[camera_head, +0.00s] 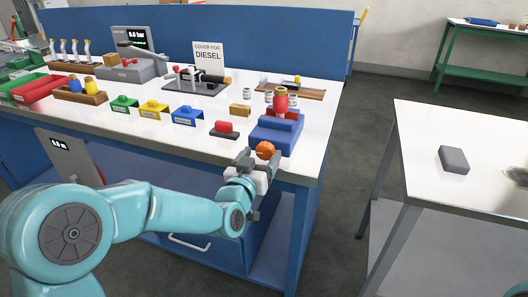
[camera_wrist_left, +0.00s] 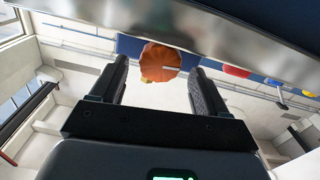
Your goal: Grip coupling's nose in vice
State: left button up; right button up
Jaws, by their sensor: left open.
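A blue vice (camera_head: 272,137) stands near the front right corner of the white bench. A red coupling with a brass-coloured top (camera_head: 281,104) stands upright at the vice's red jaws. Its lower end is hidden, so I cannot tell how it sits between them. An orange round knob (camera_head: 265,149) is at the vice's front. My left gripper (camera_head: 260,160) is open at this knob. In the left wrist view the knob (camera_wrist_left: 160,62), with a pale bar across it, shows between the two spread fingertips. I cannot tell whether they touch it. My right gripper is not in view.
A red block on a dark base (camera_head: 225,127) and a small tan block (camera_head: 240,109) are left of the vice. A side table (camera_head: 480,125) with a grey block (camera_head: 454,160) is at right, across a floor gap.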

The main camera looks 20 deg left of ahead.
pick_arm(q)
jog(key=shift+w, duration=0.95)
jog(key=c, duration=1)
jog(key=m+b, duration=0.2)
jog(key=shift+d+f+m, duration=0.1)
jog(key=shift+f+m, duration=0.15)
jog(key=shift+m, duration=0.05)
jog(key=shift+c, duration=0.2)
jog(key=m, duration=0.1)
jog(key=m+b, duration=0.1)
jog(key=shift+d+r+m, duration=0.1)
jog(key=shift+r+m, duration=0.1)
jog(key=shift+m, duration=0.2)
jog(key=o, duration=1)
jog(key=shift+o, duration=0.2)
